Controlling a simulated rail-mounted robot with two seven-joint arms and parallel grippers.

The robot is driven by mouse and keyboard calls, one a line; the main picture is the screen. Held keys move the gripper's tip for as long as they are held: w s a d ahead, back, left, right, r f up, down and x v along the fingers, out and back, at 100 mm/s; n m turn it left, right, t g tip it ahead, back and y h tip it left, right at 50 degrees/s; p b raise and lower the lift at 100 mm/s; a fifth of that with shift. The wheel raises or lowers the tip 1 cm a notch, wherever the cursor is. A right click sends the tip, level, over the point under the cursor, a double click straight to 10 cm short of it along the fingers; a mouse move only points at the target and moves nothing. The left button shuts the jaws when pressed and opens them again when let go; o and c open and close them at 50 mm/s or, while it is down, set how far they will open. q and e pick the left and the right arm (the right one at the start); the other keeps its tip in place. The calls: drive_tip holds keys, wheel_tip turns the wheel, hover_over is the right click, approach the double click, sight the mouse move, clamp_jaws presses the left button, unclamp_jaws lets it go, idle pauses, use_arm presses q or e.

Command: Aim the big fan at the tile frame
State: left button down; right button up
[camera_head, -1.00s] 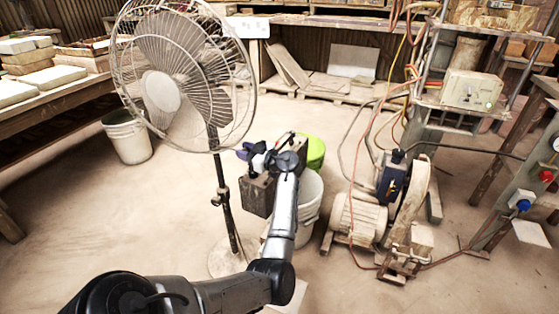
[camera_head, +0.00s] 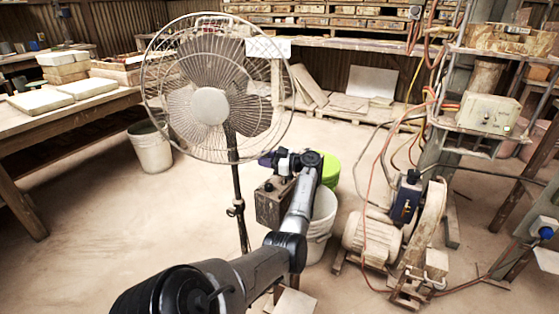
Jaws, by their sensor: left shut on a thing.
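The big fan (camera_head: 210,105) stands left of centre on a thin dark pole, its round wire guard facing mostly toward me. My left arm reaches in from the bottom. My left gripper (camera_head: 268,159), with purple parts, is at the lower right edge of the guard and shut on the fan, though its fingertips are partly hidden. I cannot single out the tile frame with certainty; pale tile slabs (camera_head: 88,88) lie on the wooden bench (camera_head: 25,132) at the left. My right gripper is not in view.
A grey-brown box (camera_head: 270,203) and a white bucket (camera_head: 320,225) with a green item (camera_head: 330,170) are close by my left forearm. Another bucket (camera_head: 150,148) stands by the bench. A motor (camera_head: 370,232) and hoses occupy the right. Floor left of the pole is clear.

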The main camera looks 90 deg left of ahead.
use_arm(q)
drive_tip(key=c, duration=1.3)
unclamp_jaws()
drive_tip(key=o, duration=0.4)
drive_tip(key=shift+s+a, duration=0.1)
drive_tip(key=shift+s, duration=0.15)
drive_tip(key=shift+o, duration=0.2)
drive_tip(key=shift+w, duration=0.5)
drive_tip(key=p+v, duration=0.3)
drive_tip(key=v, duration=1)
